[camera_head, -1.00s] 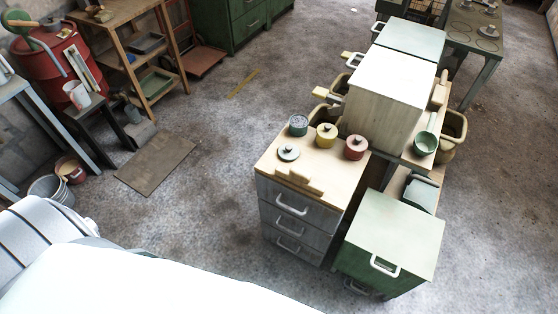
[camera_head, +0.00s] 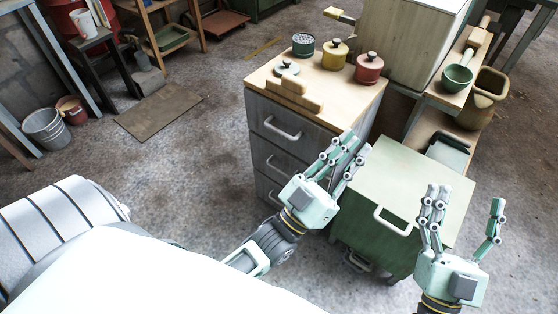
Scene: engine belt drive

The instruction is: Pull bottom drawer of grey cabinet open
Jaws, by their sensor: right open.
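The grey cabinet (camera_head: 256,130) with a wooden top stands near the middle of the head view. My right gripper (camera_head: 467,203) is open and empty, in front of the green cabinet's right side.
A green cabinet (camera_head: 410,180) with a white handle stands right of the grey one. Red (camera_head: 369,69), yellow (camera_head: 334,56) and dark teal (camera_head: 303,45) pots stand on the grey cabinet's top.

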